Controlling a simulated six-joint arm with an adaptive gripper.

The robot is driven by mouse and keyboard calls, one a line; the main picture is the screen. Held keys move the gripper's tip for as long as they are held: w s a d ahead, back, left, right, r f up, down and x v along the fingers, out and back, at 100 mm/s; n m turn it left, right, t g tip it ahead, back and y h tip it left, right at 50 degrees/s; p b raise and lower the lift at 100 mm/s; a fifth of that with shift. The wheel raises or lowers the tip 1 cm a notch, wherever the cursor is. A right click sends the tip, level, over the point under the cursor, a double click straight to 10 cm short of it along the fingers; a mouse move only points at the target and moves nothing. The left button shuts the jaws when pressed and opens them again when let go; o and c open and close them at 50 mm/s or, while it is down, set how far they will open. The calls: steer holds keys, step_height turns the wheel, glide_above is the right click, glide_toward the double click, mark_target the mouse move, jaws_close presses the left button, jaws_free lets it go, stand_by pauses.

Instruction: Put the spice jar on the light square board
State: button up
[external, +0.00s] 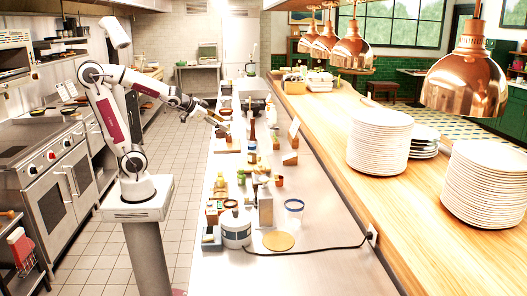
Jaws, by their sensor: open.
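My gripper (215,121) is open, reaching out over the left edge of the steel counter. A small reddish-brown item (222,132) is just below it; I cannot tell whether they touch. A light board (228,147), which looks square, lies on the counter below the gripper.
A tall brown bottle (252,130) stands right of the board. A white pot-like appliance (236,230) with a black cord, a grater-like metal box (265,208) and a round board (278,241) are at the near end. Plate stacks (379,142) stand on the wooden pass.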

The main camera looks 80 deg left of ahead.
steer(key=s+d+f+g+h, duration=0.2)
steer(key=s+d, duration=0.6)
steer(key=d, duration=0.1)
steer(key=s+d+f+m+g+h, duration=0.1)
steer(key=s+d+f+g+h, duration=0.1)
steer(key=s+d, duration=0.6)
steer(key=shift+d+h, duration=0.45)
steer(key=shift+h, duration=0.05)
